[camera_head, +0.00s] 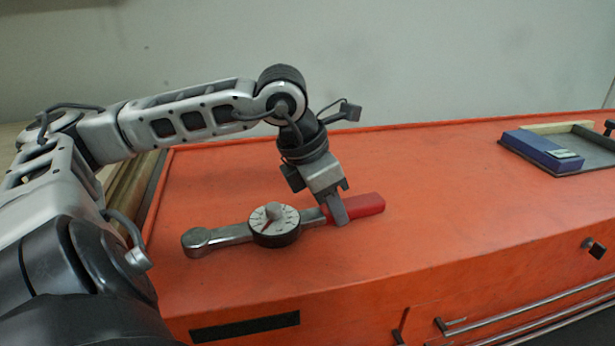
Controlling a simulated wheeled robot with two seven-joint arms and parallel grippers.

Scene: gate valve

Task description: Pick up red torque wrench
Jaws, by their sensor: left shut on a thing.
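The torque wrench (367,205) lies across the orange cabinet top, with its red handle to the right, a round dial near its middle and a silver head at the left end. My left gripper (337,210) points down at the wrench and is shut on the red handle, near where it meets the metal shaft. The fingers hide a small part of the handle. I cannot tell whether the wrench is clear of the surface. My right gripper is not in view.
The orange cabinet top (440,170) is clear around the wrench. The cabinet's front edge, with drawer handles below, runs along the bottom. A plain wall stands behind.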

